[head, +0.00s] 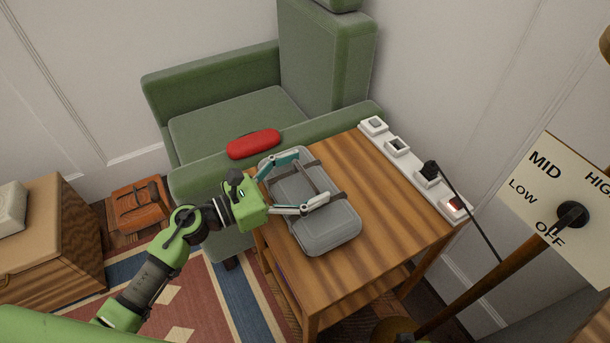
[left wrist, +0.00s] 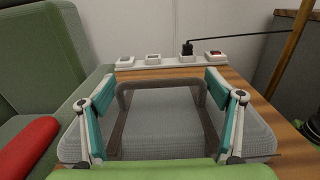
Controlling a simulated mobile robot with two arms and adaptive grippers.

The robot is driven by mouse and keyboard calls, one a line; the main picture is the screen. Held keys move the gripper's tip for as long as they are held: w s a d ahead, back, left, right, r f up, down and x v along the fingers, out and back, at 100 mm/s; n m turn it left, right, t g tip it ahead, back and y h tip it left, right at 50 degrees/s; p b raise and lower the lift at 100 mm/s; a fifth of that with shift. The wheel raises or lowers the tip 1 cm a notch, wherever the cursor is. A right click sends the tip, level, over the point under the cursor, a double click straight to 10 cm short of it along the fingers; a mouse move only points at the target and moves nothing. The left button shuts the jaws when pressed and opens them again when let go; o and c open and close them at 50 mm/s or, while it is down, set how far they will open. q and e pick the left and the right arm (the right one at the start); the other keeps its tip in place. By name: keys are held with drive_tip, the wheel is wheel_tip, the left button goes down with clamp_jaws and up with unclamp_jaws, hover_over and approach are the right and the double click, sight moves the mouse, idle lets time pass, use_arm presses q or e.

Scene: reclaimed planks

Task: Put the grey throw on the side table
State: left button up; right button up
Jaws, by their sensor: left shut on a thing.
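The grey throw (head: 335,228) is a folded, rounded bundle with dark straps around it. It is over the left part of the wooden side table (head: 395,215), on its top or just above it; I cannot tell which. My left gripper (head: 312,177) reaches in from the left and is shut on the throw, its two fingers on either side of the strap. In the left wrist view the throw (left wrist: 160,140) lies between the teal fingers (left wrist: 160,80), with the arched strap in front. My right gripper is not in view.
A white power strip (head: 412,165) with a black plug and cord runs along the table's back edge. A green armchair (head: 235,110) with a red case (head: 253,143) on its arm stands behind left. A lamp pole (head: 480,285) and dial sign (head: 560,200) are at right. The table's right part is clear.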

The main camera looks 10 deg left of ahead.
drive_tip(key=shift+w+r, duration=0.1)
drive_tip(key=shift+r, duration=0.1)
use_arm(q)
drive_tip(key=o, duration=1.9)
drive_tip(key=shift+f, duration=0.1)
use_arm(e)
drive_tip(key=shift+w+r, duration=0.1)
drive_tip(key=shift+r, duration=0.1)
